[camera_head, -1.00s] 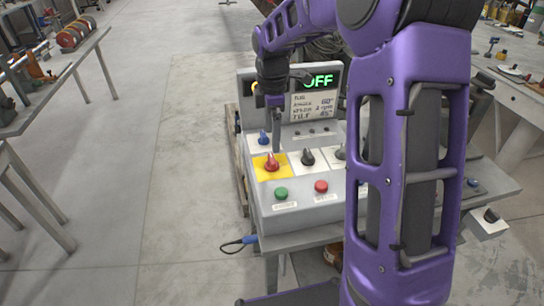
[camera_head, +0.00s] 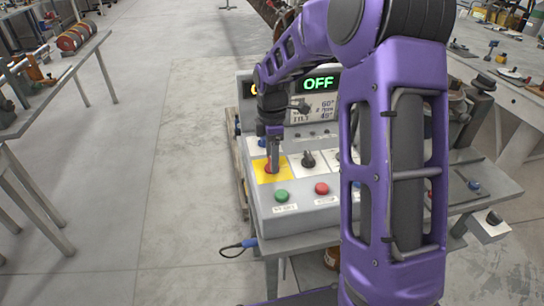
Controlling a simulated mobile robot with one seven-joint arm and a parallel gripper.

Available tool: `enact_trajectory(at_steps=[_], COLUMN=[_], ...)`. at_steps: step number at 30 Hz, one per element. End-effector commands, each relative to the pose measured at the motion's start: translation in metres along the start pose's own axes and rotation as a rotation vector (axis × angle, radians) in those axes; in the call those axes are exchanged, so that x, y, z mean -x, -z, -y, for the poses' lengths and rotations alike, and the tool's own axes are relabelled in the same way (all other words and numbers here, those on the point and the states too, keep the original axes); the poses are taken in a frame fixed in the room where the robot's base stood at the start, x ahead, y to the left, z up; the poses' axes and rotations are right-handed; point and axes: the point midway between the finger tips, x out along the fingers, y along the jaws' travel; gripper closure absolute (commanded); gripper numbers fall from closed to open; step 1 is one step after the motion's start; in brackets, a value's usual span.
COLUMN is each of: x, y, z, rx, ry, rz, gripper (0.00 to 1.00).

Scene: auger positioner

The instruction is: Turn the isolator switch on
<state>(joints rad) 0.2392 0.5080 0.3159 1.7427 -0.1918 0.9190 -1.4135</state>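The control box (camera_head: 300,226) stands on a grey bench, and its display (camera_head: 320,84) reads OFF in green. The red knob on the yellow plate (camera_head: 260,177), which looks like the isolator switch, sits at the left of the sloping panel. My gripper (camera_head: 272,168) points down right over the red knob and hides most of it. Its fingers look to be at the knob's height, but I cannot tell whether they touch or grip it.
A black knob (camera_head: 308,161) on a white plate is just right of the red knob. A green button (camera_head: 282,196) and a red button (camera_head: 321,189) lie in front. A blue knob behind is mostly hidden. My arm covers the panel's right side.

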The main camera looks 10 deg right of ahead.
Motion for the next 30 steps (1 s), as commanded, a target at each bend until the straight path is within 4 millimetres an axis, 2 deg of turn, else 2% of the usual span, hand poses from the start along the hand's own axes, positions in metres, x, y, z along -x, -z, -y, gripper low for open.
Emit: enact_trajectory(at_steps=[1, 8, 20, 30], x=[0.0002, 0.0003, 0.0011, 0.0014], y=[0.0000, 0.0000, 0.0000, 0.0005], z=[0.0000, -0.0001, -0.0002, 0.0000], rx=[0.000, 0.000, -0.077, -0.343], ry=[0.000, 0.000, 0.001, 0.002], rz=[0.000, 0.000, 0.000, 0.000], gripper=[0.53, 0.94, 0.95, 0.95])
